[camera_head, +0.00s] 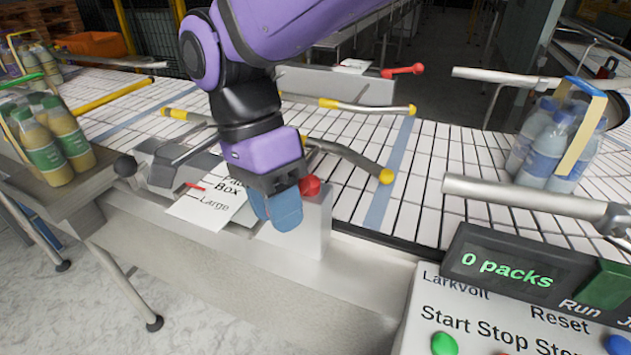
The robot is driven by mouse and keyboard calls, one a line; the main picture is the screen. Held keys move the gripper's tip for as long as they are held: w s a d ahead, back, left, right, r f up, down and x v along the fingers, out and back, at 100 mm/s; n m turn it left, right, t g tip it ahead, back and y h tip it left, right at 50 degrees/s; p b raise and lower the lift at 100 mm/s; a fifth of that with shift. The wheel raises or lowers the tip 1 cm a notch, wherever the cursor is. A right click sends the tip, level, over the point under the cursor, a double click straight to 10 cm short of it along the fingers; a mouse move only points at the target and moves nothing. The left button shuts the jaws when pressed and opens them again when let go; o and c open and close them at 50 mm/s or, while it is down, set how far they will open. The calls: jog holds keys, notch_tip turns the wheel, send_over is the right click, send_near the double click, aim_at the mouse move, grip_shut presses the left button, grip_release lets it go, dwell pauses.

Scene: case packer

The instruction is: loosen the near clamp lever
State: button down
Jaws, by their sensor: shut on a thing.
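My purple arm reaches down from the top, and my gripper (283,208), with blue fingers, is at the near rail by a pale block (318,225). The near clamp lever shows as a red knob (309,187) just right of the fingers. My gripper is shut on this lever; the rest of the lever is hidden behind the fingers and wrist. The far clamp lever (403,70), all red, lies across the conveyor.
Yellow-ended guide rails (350,157) cross the white conveyor (440,150) close behind my gripper. A black knob (125,166) is at left. Juice bottles (52,145) stand left, a water pack (555,145) right. A control panel (520,300) reading "0 packs" fills the lower right.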

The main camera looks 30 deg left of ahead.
jog(key=shift+w+r, duration=0.15)
jog(key=c, duration=0.8)
grip_release()
jog(key=shift+o, duration=0.2)
jog(key=v, duration=1)
jog(key=shift+r, duration=0.3)
jog(key=shift+a, duration=0.1)
